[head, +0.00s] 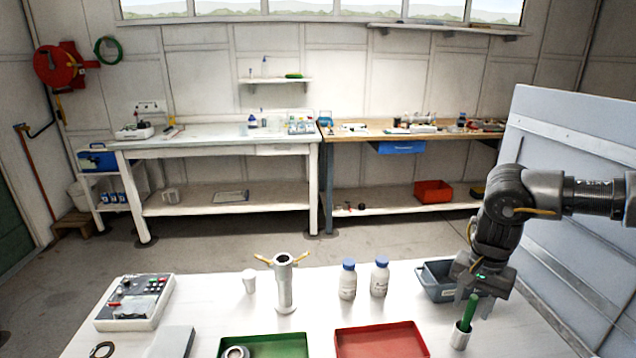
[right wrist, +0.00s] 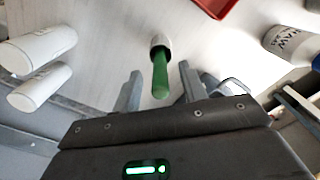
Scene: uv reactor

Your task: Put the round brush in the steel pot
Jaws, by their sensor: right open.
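The round brush, of which only the green handle (head: 469,311) shows, stands in the small steel pot (head: 460,337) at the front right of the white table. The handle leans slightly; the brush head is hidden inside the pot. The right wrist view also shows the handle (right wrist: 160,78) rising from the pot (right wrist: 160,42). My right gripper (head: 475,296) is open above the pot, with its fingers apart on either side of the handle. In the right wrist view, gaps show between the handle and both fingers. My left gripper is not in view.
A grey-blue bin (head: 436,283) stands just behind my right gripper. Two blue-capped bottles (head: 348,280) and a steel column (head: 284,285) stand farther left. A red tray (head: 380,341) and a green tray (head: 264,346) lie in front. A large grey panel (head: 575,190) rises at right.

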